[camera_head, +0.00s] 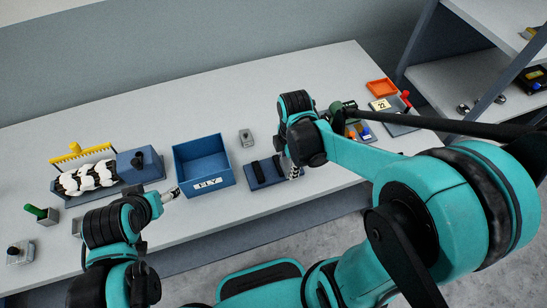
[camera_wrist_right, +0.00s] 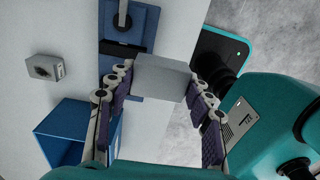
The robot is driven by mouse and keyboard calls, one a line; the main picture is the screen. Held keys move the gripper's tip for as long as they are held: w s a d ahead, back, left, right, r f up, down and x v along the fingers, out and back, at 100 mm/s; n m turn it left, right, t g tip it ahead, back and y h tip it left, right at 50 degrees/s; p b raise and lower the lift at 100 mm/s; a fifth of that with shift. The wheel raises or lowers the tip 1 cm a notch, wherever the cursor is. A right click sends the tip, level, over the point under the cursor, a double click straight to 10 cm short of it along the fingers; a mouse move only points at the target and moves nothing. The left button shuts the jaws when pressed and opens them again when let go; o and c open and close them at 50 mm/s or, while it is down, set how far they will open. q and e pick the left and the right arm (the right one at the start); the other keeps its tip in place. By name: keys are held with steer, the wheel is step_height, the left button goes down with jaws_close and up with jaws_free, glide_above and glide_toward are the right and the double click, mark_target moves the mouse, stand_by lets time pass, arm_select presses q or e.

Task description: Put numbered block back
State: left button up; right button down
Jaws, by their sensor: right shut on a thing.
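My right gripper (camera_wrist_right: 160,88) is shut on a plain grey block (camera_wrist_right: 163,74) in the right wrist view; no number shows on the faces I see. In the head view the right gripper (camera_head: 294,172) is low beside the right end of a blue base with black parts (camera_head: 262,184); the arm hides much of it, and I cannot make out the block there. This blue base also shows beyond the block in the right wrist view (camera_wrist_right: 145,22). My left gripper (camera_head: 168,196) is left of the blue bin, its fingers too small to read.
The blue bin marked FLY (camera_head: 206,183) and a small grey block-like piece (camera_head: 247,138) stand near the base. An orange tray (camera_head: 382,87) and a card reading 22 (camera_head: 380,105) are at right. The table's back is clear.

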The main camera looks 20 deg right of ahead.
steer(key=shift+s+d+r+p, duration=0.3)
steer(key=shift+s+d+r, duration=0.55)
steer(key=shift+s, duration=0.15)
steer(key=r, duration=0.1)
steer(key=r+p, duration=0.2)
steer(key=shift+s+d, duration=0.35)
steer(key=shift+s, duration=0.05)
steer(key=w+d+f+b, duration=0.2)
steer(key=w, duration=0.6)
steer(key=w+d+f+b, duration=0.2)
steer(key=w+d+b, duration=0.1)
steer(key=w, duration=0.6)
steer(key=b, duration=0.3)
glide_above(266, 134)
step_height(266, 134, down, 7)
steer(key=shift+s+f, duration=0.1)
steer(key=shift+s, duration=0.05)
step_height(266, 134, down, 4)
steer(key=shift+b, duration=0.55)
